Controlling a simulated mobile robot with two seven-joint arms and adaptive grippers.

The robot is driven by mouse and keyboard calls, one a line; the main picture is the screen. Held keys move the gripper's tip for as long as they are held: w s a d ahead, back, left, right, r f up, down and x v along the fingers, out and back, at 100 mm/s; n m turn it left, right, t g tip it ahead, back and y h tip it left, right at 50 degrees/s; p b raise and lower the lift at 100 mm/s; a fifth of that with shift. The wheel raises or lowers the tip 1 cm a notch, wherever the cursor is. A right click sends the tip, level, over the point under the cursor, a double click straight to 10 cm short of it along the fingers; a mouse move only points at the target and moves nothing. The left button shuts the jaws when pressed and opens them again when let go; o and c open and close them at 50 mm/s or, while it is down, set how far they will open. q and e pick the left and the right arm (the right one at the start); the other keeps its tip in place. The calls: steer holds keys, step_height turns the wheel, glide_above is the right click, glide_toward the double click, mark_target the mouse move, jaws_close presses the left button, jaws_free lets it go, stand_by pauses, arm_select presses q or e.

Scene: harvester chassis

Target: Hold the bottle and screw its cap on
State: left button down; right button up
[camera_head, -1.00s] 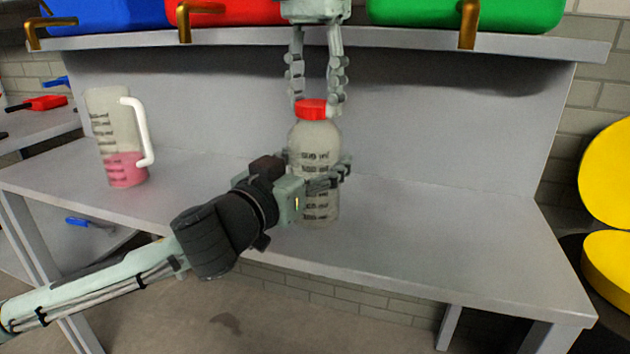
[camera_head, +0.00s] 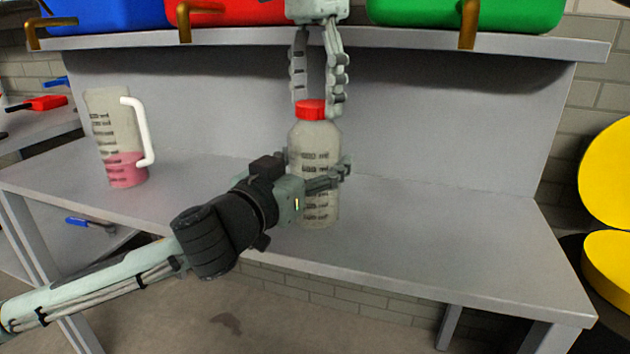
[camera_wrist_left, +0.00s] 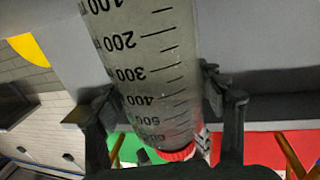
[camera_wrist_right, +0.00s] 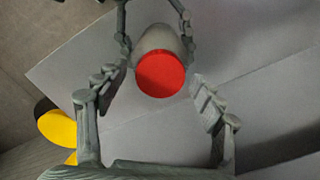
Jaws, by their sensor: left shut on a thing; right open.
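The bottle (camera_head: 314,150) is grey, translucent and marked with a scale, and stands upright on the grey bench. My left gripper (camera_head: 335,176) is shut around its middle; in the left wrist view the fingers lie on both sides of the bottle (camera_wrist_left: 150,70). The red cap (camera_head: 311,109) sits on top of the bottle. From here I cannot tell how tightly it is seated. My right gripper (camera_head: 318,108) points down from above, its fingers open on either side of the cap. In the right wrist view the red cap (camera_wrist_right: 161,75) lies between the fingers with gaps.
A measuring jug (camera_head: 122,140) with pink liquid and a white handle stands at the left of the bench (camera_head: 430,240). Blue, red and green bins (camera_head: 460,14) sit on the shelf (camera_head: 420,40) above. The bench right of the bottle is clear.

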steer(key=shift+r, duration=0.1)
steer(key=shift+r, duration=2.2)
steer(key=shift+c, duration=0.4)
steer(key=n, duration=0.1)
steer(key=r+n, duration=0.1)
steer(key=n, duration=0.1)
steer(key=shift+a+r, duration=0.1)
steer(key=shift+r, duration=0.2)
steer(key=n, duration=0.1)
steer(key=r+n, duration=0.1)
steer(key=n, duration=0.3)
steer(key=shift+r, duration=0.4)
steer(key=shift+f, duration=0.1)
steer(key=shift+f, duration=3.95)
steer(key=shift+c, duration=0.2)
